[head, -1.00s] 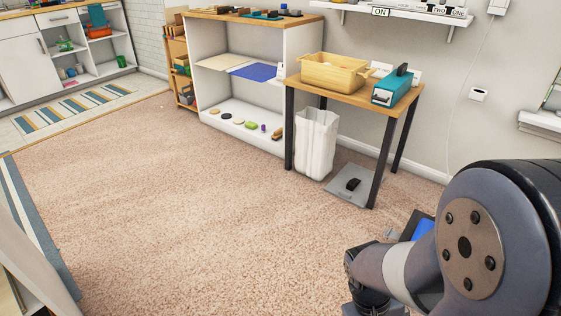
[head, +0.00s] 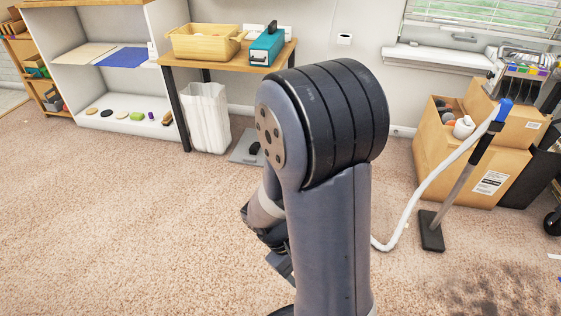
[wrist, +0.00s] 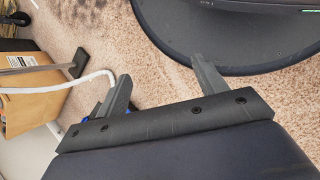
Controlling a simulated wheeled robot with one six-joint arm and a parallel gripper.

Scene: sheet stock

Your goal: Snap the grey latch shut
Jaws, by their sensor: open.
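I cannot make out a grey latch in either view. A teal box (head: 266,47) with a black handle stands on the small wooden table (head: 229,60) against the wall; whether it carries a latch is too small to tell. My gripper (wrist: 160,68) shows in the wrist view with its two grey fingers apart and nothing between them. It is over the carpet, away from the table. In the head view my arm hides most of it.
A wooden crate (head: 203,42) sits beside the teal box. A white bag (head: 206,118) and a grey floor scale (head: 245,147) are under the table. Cardboard boxes (head: 464,168) and a post with a white hose (head: 431,229) stand right. Carpet at left is clear.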

